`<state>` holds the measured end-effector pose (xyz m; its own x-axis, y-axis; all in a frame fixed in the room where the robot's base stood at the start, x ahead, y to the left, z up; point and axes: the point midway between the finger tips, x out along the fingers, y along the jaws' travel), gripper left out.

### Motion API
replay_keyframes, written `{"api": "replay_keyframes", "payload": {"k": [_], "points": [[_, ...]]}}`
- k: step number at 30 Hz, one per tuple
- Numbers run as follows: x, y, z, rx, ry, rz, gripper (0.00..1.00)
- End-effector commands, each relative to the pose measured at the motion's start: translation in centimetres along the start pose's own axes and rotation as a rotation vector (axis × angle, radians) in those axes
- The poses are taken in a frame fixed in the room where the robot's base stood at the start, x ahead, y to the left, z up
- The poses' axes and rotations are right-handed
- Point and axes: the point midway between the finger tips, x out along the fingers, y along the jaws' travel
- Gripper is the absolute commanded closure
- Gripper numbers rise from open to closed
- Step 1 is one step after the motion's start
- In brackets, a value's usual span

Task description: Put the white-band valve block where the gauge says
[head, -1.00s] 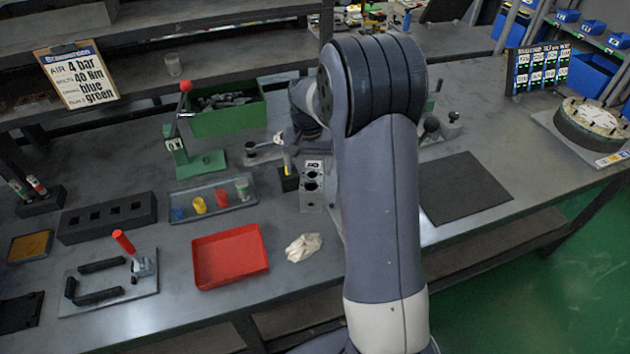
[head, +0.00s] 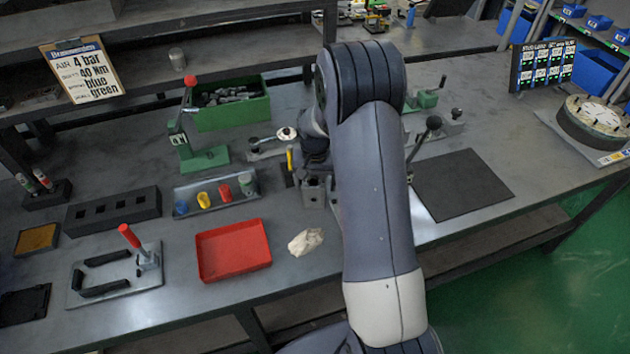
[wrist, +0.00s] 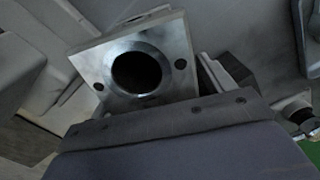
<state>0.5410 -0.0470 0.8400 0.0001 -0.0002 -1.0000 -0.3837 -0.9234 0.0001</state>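A grey metal block (head: 312,190) stands on the bench beside my arm, partly hidden by my wrist. In the wrist view a metal block (wrist: 137,72) shows a face with one large round bore and small bolt holes, close to my gripper. I see no white band on it. My gripper is at the block in the head view (head: 313,152), mostly hidden by the arm; its fingers cannot be made out, so whether it holds the block is unclear. A small white-faced dial (head: 287,133), possibly the gauge, sits behind it; its reading is too small to tell.
A red tray (head: 233,250) and a crumpled cloth (head: 306,241) lie in front. A tray of coloured pieces (head: 215,194), a green press (head: 197,150) and a green bin (head: 232,108) stand left. A dark mat (head: 462,185) lies clear to the right. A lever (head: 432,124) rises beyond my arm.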

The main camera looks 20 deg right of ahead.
Motion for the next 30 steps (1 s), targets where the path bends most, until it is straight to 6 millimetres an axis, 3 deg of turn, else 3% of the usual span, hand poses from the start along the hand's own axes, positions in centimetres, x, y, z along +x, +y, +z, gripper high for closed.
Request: {"api": "replay_keyframes", "payload": {"k": [27, 30], "points": [[-0.04, -0.01, 0.0, 0.0, 0.0, 0.0, 0.99], [-0.05, -0.01, 0.0, 0.0, 0.0, 0.0, 1.0]]}}
